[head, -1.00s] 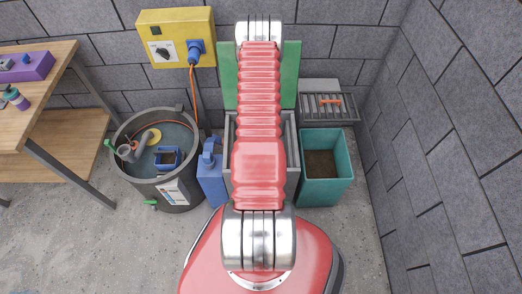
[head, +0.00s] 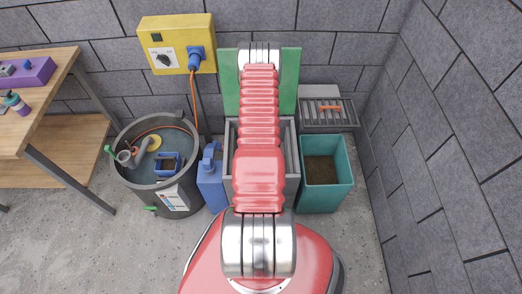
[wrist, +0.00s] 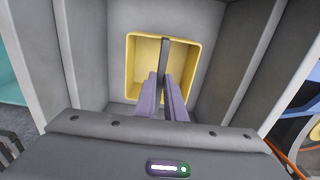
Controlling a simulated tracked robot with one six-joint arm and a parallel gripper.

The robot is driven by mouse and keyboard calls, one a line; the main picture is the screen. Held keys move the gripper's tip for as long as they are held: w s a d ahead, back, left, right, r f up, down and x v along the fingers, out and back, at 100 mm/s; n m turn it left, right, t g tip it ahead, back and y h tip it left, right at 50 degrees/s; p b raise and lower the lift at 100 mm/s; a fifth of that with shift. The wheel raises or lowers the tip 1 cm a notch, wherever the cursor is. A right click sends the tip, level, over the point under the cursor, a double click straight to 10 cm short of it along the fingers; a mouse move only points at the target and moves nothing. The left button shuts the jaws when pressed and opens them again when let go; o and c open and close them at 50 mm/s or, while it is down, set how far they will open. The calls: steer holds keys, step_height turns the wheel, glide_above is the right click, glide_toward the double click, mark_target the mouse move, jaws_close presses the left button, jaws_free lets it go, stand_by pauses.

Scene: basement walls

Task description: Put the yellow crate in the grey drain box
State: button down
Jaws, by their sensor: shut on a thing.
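The yellow crate (wrist: 131,72) shows in the wrist view, framed by the grey walls of the drain box. A dark upright bar (wrist: 164,57) spans its middle like a handle. My gripper (wrist: 162,95) is shut on this bar, with one finger on each side. The grey drain box (head: 292,135) stands against the back wall in the head view, its green lid (head: 290,75) raised. My arm hides most of the box, and the crate and gripper are hidden there. I cannot tell whether the crate touches the box floor.
A teal bin (head: 325,190) stands right of the box, with a grate (head: 328,118) behind it. A blue canister (head: 210,180) and a round tub (head: 150,190) stand left. A yellow switch box (head: 178,40) hangs above. A wooden bench (head: 40,130) is far left.

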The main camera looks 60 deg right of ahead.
steer(key=shift+f, duration=0.8)
steer(key=c, duration=1.8)
jaws_free()
steer(key=shift+f, duration=0.1)
steer(key=shift+c, duration=0.2)
step_height(320, 180, up, 12)
